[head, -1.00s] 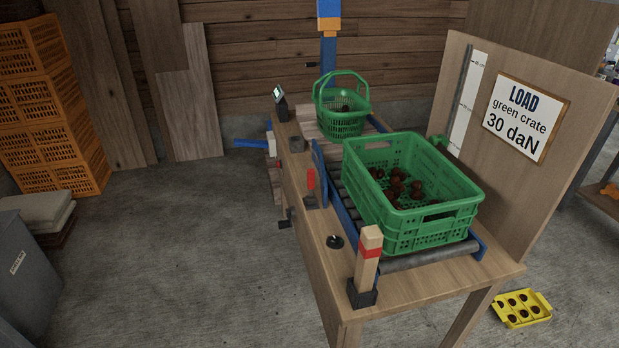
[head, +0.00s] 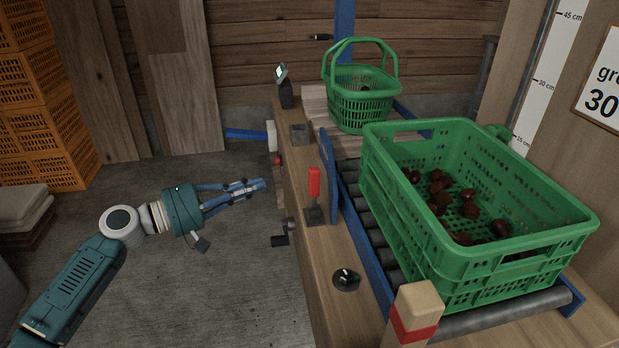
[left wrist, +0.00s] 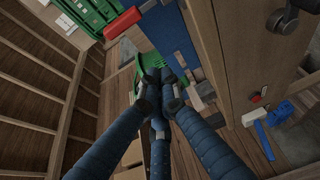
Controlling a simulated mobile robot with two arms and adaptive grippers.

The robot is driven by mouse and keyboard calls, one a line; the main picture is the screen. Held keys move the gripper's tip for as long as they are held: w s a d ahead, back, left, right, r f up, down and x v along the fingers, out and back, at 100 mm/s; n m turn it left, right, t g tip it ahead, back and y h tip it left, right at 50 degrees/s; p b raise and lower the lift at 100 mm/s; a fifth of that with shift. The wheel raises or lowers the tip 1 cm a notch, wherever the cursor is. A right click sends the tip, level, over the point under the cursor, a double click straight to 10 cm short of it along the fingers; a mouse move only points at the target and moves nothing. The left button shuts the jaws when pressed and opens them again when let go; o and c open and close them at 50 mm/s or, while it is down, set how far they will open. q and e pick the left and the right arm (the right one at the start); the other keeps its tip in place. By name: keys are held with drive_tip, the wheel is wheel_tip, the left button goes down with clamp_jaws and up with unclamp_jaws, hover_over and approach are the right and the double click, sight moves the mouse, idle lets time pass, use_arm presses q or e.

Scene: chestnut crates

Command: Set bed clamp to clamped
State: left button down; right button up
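A lever with a red upright handle (head: 314,184) on a dark base stands on the wooden bench beside the roller bed (head: 368,219); it looks like the bed clamp. Its red handle also shows at the top of the left wrist view (left wrist: 123,22). My left gripper (head: 262,185) is left of the bench, over the floor, apart from the lever. Its fingers come together at the tips, with nothing seen between them, also in the left wrist view (left wrist: 158,82). My right gripper is out of view.
A green crate (head: 403,217) with chestnuts sits on the rollers; a green basket (head: 362,105) stands behind. A black dial (head: 346,278) and a red-banded wooden post (head: 413,315) are nearer. A dark crank (head: 281,240) sticks out from the bench's left side.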

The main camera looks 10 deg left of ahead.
sight(314, 188)
use_arm(q)
drive_tip(key=shift+s+d+r+h, duration=0.1)
drive_tip(key=shift+d+r+h, duration=0.1)
drive_tip(key=shift+r, duration=0.3)
drive_tip(key=shift+d+r+h, duration=0.15)
drive_tip(key=shift+r+h, duration=0.05)
drive_tip(key=shift+r, duration=0.25)
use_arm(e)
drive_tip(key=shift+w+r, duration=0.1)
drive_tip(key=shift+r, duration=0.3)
use_arm(q)
drive_tip(key=x, duration=1)
drive_tip(key=s, duration=0.1)
drive_tip(key=s+d, duration=0.1)
drive_tip(key=s, duration=0.1)
drive_tip(key=shift+d+f, duration=0.1)
drive_tip(key=shift+f, duration=0.05)
drive_tip(key=shift+s+d+p, duration=0.15)
drive_tip(key=shift+s+p, duration=0.15)
drive_tip(key=shift+s, duration=0.05)
